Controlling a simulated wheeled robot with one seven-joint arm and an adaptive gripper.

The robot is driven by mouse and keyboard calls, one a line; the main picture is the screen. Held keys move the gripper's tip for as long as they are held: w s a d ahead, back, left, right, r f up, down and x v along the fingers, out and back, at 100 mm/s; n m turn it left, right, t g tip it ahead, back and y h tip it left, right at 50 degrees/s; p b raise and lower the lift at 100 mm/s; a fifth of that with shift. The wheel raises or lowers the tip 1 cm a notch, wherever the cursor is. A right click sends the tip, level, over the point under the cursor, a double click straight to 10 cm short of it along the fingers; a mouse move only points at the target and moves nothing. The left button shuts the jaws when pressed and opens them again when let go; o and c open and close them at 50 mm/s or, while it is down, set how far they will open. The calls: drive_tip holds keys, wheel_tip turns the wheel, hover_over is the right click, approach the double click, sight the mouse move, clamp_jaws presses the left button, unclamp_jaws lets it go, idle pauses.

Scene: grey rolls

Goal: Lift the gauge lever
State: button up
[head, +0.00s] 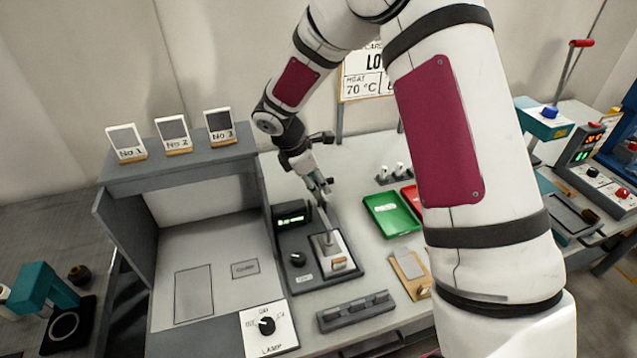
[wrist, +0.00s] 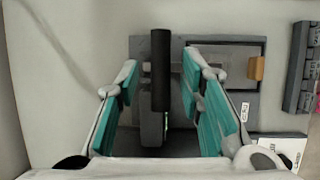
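The gauge (head: 355,275) is a dark base on the bench with a green-lit display (head: 291,219), a black knob (head: 297,259) and a pale block (head: 329,252). A thin lever rises from this block toward my gripper (head: 319,186). In the wrist view the lever's black cylindrical grip (wrist: 160,65) stands between the two teal-padded fingers of my gripper (wrist: 160,85). The fingers are apart, with a visible gap on both sides of the grip. The gauge base (wrist: 262,95) lies behind. The lever's tip is hard to make out in the head view.
A green tray (head: 392,214) and a red tray (head: 411,195) lie to the right. A clipboard (head: 410,272) and a dark rack (head: 355,311) are near the front. A grey booth (head: 185,172) with numbered cards stands left.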

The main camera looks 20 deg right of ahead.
drive_tip(key=shift+d+f, duration=0.2)
drive_tip(key=shift+f, duration=0.3)
clamp_jaws()
drive_tip(key=shift+w, duration=0.1)
